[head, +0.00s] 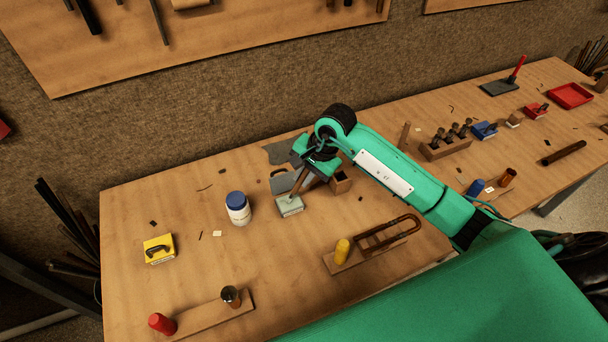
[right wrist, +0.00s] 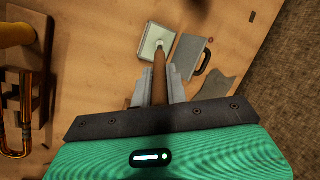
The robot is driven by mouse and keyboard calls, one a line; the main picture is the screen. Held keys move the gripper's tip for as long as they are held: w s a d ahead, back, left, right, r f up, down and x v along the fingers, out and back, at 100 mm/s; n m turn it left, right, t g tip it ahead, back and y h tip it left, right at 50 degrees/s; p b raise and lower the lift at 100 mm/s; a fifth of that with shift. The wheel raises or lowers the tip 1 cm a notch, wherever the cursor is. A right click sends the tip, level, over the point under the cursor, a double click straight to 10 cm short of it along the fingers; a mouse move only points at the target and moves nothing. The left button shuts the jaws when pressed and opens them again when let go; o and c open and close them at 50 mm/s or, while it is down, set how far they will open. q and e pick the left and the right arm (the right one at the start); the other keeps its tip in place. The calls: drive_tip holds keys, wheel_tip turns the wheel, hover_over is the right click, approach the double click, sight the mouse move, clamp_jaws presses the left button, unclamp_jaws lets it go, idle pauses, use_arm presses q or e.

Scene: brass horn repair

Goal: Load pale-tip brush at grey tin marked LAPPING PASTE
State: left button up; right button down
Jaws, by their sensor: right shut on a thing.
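My right gripper (head: 312,168) is shut on the wooden handle of a brush (right wrist: 159,72). In the right wrist view the gripper (right wrist: 160,90) has one finger on each side of the handle. The brush points down at a small square grey tin (head: 290,210) with pale greenish contents. In the right wrist view its pale tip lies over the inside of the tin (right wrist: 145,53); I cannot tell whether it touches the paste. The tin's label is too small to read. My left gripper is not in view.
A white jar with a blue lid (head: 238,208) stands to the left. A wooden block with a yellow knob and brass slide (head: 362,254) is in front. The bench's left part has free room.

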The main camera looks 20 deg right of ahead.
drive_tip(key=shift+s+f+b, duration=0.15)
drive_tip(key=shift+b, duration=0.3)
idle(1.4)
drive_tip(key=shift+r+p, duration=0.35)
drive_tip(key=shift+r, duration=0.5)
drive_tip(key=shift+r+p, duration=0.8)
drive_tip(key=shift+r, duration=1.95)
